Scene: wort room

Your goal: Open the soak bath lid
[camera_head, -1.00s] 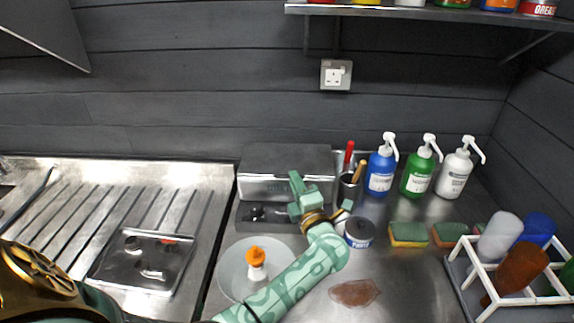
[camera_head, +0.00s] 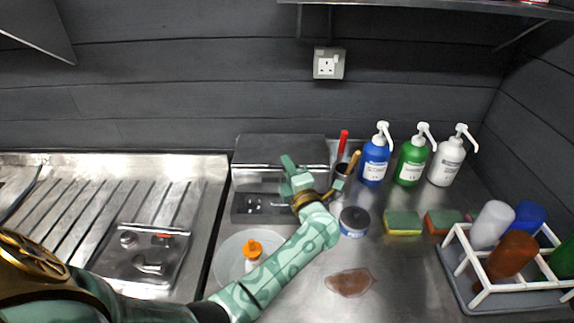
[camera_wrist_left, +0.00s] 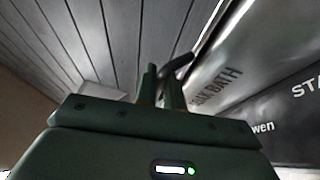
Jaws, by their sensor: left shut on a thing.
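The soak bath (camera_head: 245,207) is a steel box at the back of the worktop, against the dark wall. Its grey lid (camera_head: 270,150) lies over the top; I cannot tell whether there is a gap under it. My left gripper (camera_head: 291,174) is at the front of the lid, right of its middle. In the left wrist view my left gripper (camera_wrist_left: 163,84) is shut on a dark handle (camera_wrist_left: 179,66) beside the lid's lettered face (camera_wrist_left: 228,70). The gripper hides part of the bath's front. My right gripper is not in view.
A holder with a red-handled tool (camera_head: 343,142), a round tub (camera_head: 354,222) and blue (camera_head: 374,162), green (camera_head: 411,163) and white (camera_head: 447,163) pump bottles stand to the right. An orange-topped item (camera_head: 252,250) is on a pale plate (camera_head: 230,282) below my arm. A brown puddle (camera_head: 350,282) lies in front.

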